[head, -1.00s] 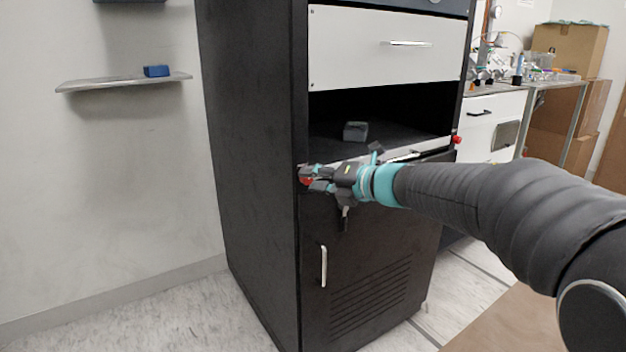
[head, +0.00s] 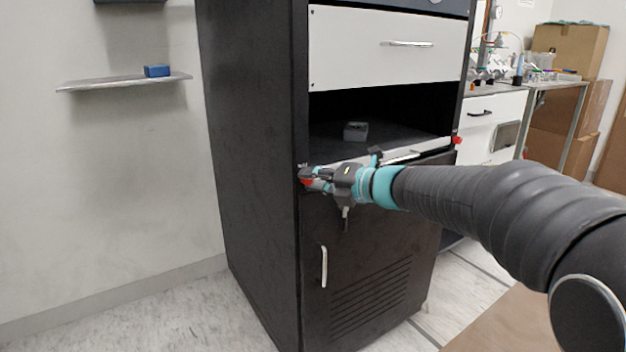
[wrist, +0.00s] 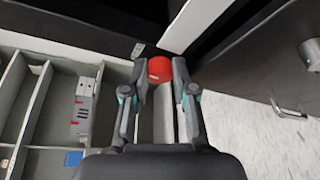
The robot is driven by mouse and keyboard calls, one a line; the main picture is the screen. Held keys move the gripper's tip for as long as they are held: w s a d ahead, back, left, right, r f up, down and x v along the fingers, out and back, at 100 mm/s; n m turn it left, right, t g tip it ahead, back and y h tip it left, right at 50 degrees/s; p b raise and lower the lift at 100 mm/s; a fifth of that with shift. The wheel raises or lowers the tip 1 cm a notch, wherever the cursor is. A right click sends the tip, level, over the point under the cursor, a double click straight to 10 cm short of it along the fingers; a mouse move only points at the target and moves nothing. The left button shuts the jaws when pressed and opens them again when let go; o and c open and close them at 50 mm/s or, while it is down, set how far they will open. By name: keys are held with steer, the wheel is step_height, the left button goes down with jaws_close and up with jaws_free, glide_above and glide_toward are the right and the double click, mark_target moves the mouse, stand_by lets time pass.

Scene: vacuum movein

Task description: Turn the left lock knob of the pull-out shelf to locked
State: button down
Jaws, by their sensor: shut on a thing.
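The left lock knob is red and sits at the left front corner of the pull-out shelf (head: 345,166). In the head view only a bit of the knob (head: 308,181) shows beside my fingers. In the wrist view the round red knob (wrist: 160,69) sits between my fingertips. My gripper (wrist: 161,75) is shut on it, one finger on each side. In the head view my gripper (head: 318,177) reaches the knob from the right, in front of the cabinet. The right red knob (head: 457,140) is at the shelf's other end, untouched. I cannot tell the left knob's lock position.
The black cabinet (head: 255,150) has a white drawer (head: 360,50) above the shelf and a door with a silver handle (head: 324,267) below. A small grey box (head: 356,131) stands in the open bay. A wall shelf (head: 110,83) holds a blue block (head: 157,71) at left.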

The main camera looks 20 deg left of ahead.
steer(key=m, duration=0.1)
steer(key=m+y, duration=0.1)
steer(key=m, duration=0.1)
steer(key=shift+f+y, duration=0.25)
steer(key=shift+y, duration=0.05)
steer(key=m, duration=0.1)
steer(key=m+y+b, duration=0.1)
steer(key=m, duration=0.1)
steer(key=m+b, duration=0.1)
steer(key=shift+f+m+t+y, duration=0.25)
steer(key=shift+m+t+y, duration=0.05)
steer(key=shift+m, duration=0.1)
steer(key=m+t+b, duration=0.1)
steer(key=m, duration=0.2)
steer(key=m+t+y+b, duration=0.1)
steer(key=m+b, duration=0.1)
steer(key=shift+f+m, duration=0.15)
steer(key=shift+m, duration=0.25)
steer(key=shift+m+t+b, duration=1)
steer(key=shift+m+b, duration=0.05)
steer(key=shift+m, duration=1.05)
steer(key=c, duration=1.2)
jaws_free()
steer(key=shift+s, duration=0.15)
